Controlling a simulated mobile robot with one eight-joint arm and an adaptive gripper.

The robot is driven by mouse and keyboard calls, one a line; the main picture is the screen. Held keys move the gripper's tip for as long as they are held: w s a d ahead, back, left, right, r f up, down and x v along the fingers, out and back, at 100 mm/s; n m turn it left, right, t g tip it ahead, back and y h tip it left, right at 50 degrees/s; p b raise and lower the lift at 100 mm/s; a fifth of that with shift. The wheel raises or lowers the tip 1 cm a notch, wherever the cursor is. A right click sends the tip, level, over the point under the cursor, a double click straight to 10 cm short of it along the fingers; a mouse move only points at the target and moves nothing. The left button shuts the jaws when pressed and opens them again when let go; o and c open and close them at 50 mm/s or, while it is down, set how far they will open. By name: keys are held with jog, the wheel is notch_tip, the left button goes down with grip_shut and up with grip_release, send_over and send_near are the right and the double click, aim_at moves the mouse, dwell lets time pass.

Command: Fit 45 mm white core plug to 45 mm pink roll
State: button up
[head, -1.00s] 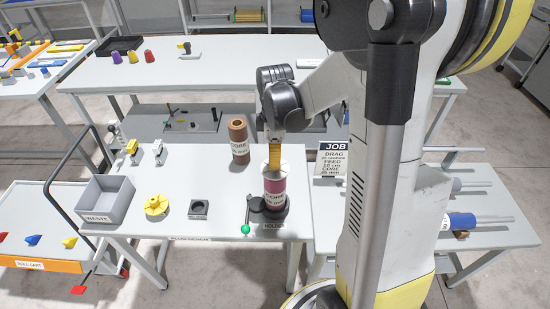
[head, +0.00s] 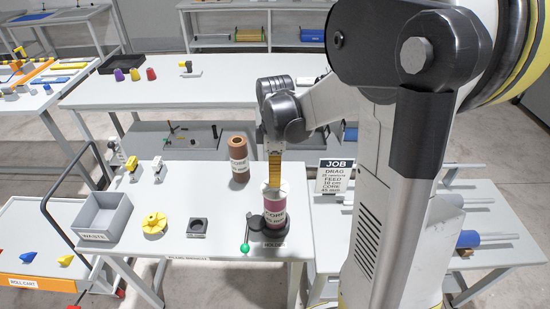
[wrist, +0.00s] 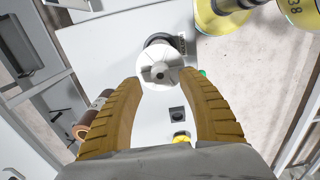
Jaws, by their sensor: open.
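The pink roll (head: 279,214), with a white CORE label, stands upright in a dark holder (head: 270,236) near the table's front edge. The white core plug (head: 268,187) is at the top of the roll. In the wrist view the plug (wrist: 160,70) is a round white disc with a central hub. How deep it sits in the roll cannot be told. My gripper (head: 275,183) points down at the roll's top. In the wrist view my gripper (wrist: 160,82) is open, its yellow ribbed fingers apart on either side of the plug, with gaps showing.
A brown core roll (head: 239,160) stands just behind, left of my gripper. A grey waste bin (head: 105,216), a yellow knob-like part (head: 154,223) and a dark square block (head: 197,227) lie to the left. A green ball-ended lever (head: 245,247) is at the holder's front. A JOB sign (head: 335,176) stands right.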

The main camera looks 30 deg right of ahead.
notch_tip(320, 180, up, 10)
jog(key=shift+f, duration=0.25)
dwell(0.6)
jog(key=s+a+f+m+t+b, duration=0.3)
jog(key=s+a+m+b, duration=0.1)
jog(key=s+a+m, duration=0.1)
jog(key=s+a+f+m+t+b, duration=0.3)
jog(key=s+a+m, duration=0.3)
jog(key=a, duration=0.2)
jog(key=shift+a+f+t+b, duration=0.25)
jog(key=shift+f+t+b, duration=0.15)
jog(key=shift+t+b, duration=0.2)
